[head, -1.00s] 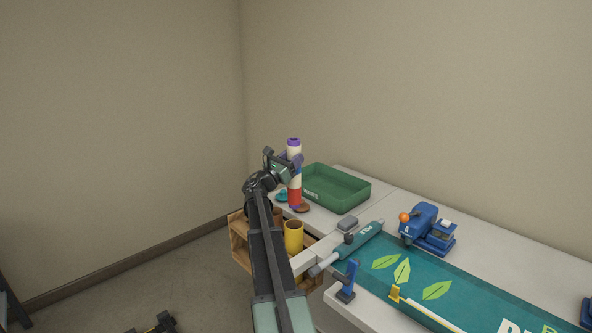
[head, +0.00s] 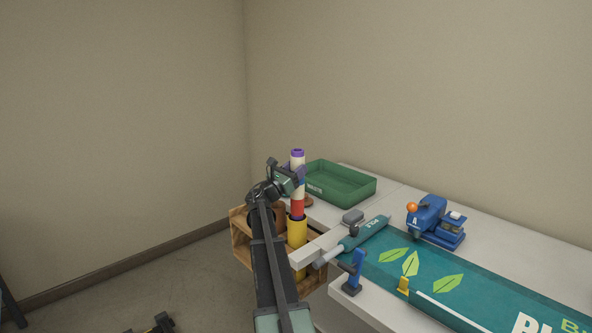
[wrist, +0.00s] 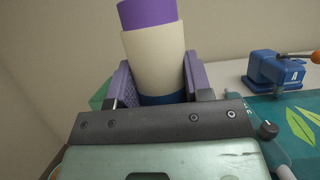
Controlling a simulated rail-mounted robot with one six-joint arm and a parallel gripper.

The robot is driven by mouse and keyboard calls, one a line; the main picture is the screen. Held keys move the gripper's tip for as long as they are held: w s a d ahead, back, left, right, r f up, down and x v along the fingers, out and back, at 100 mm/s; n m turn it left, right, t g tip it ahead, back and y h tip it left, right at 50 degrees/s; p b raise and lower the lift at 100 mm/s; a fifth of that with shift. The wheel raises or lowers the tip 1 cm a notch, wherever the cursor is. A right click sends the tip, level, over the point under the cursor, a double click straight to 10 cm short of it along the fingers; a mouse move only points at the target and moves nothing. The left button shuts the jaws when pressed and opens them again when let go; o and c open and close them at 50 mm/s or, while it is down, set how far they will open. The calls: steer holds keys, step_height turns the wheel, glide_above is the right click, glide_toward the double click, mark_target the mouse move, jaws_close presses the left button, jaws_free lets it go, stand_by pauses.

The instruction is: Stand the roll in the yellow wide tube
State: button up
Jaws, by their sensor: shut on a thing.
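The yellow wide tube (head: 297,233) stands upright in the wooden rack, directly below the roll in the head view. The roll's lower end meets the tube's mouth in the picture; I cannot tell whether it is inside.
The wooden rack (head: 240,225) is at the table's left end, with a brown tube (head: 281,216) beside the yellow one. A green tray (head: 345,188), a grey block (head: 352,216), a teal roller (head: 362,236) and a blue device (head: 430,217) are on the table.

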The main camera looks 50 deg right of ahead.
mark_target(296, 211)
step_height(296, 211, down, 14)
steer(key=b, duration=1.3)
steer(key=shift+r, duration=0.15)
steer(key=shift+s+a+b, duration=0.2)
steer(key=shift+a+b, duration=0.1)
steer(key=shift+b, duration=0.1)
steer(key=shift+s+a+f+b, duration=0.15)
steer(key=shift+f+b, duration=0.25)
steer(key=shift+b, duration=0.1)
steer(key=shift+s+a+f+b, duration=0.1)
steer(key=shift+f+b, duration=0.25)
steer(key=shift+b, duration=0.1)
steer(key=shift+w+d+f+b, duration=0.15)
steer(key=shift+w+d+f, duration=0.1)
steer(key=shift+f, duration=0.25)
steer(key=shift+w+d+f+b, duration=0.15)
steer(key=shift+d+f, duration=0.1)
steer(key=shift+f, duration=0.2)
steer(key=shift+a, duration=0.2)
steer(key=shift+s+r, duration=0.15)
